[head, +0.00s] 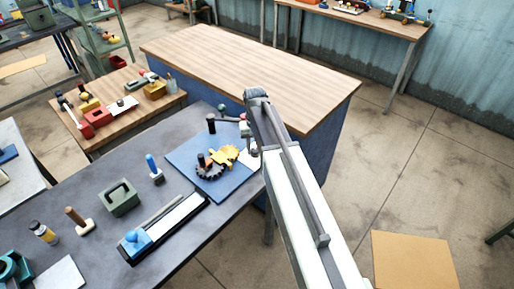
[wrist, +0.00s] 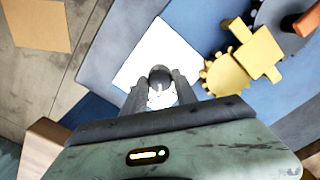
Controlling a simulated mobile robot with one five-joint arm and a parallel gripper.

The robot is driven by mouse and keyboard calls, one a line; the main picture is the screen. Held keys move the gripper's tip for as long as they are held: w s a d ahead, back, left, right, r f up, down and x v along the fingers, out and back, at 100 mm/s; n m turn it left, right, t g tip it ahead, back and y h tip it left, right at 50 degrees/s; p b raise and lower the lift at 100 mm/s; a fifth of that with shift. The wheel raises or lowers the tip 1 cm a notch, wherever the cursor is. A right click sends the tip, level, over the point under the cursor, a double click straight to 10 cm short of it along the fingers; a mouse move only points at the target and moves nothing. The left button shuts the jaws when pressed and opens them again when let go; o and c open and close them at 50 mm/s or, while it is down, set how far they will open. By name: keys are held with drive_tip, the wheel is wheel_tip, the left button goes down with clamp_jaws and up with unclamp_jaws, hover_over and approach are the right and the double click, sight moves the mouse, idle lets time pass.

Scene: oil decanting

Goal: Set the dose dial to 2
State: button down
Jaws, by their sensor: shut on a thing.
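In the wrist view, my gripper (wrist: 160,93) is shut, with its two grey fingers on either side of a round grey knob (wrist: 160,74). The knob, which appears to be the dose dial, stands over a white square plate (wrist: 146,50). Part of a pale face with small dark marks shows between the fingers. No number can be read, so the setting cannot be told. In the head view, my arm hides most of the gripper and the dial; the white plate (head: 252,157) shows only partly beside the arm.
A yellow gear-like piece (wrist: 228,75) lies close to the right of the plate. It also shows on a blue board (head: 190,160) in the head view, near a dark toothed wheel (head: 210,171). A green block (head: 119,198) and a long tray (head: 165,228) stand left on the grey table.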

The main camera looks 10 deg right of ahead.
sight(255, 150)
drive_tip(key=shift+w+m, duration=0.15)
drive_tip(key=shift+m, duration=0.75)
drive_tip(key=c, duration=1)
unclamp_jaws()
drive_tip(key=shift+o, duration=0.2)
wheel_tip(255, 150, up, 8)
drive_tip(key=p, duration=0.8)
drive_tip(key=shift+f, duration=0.15)
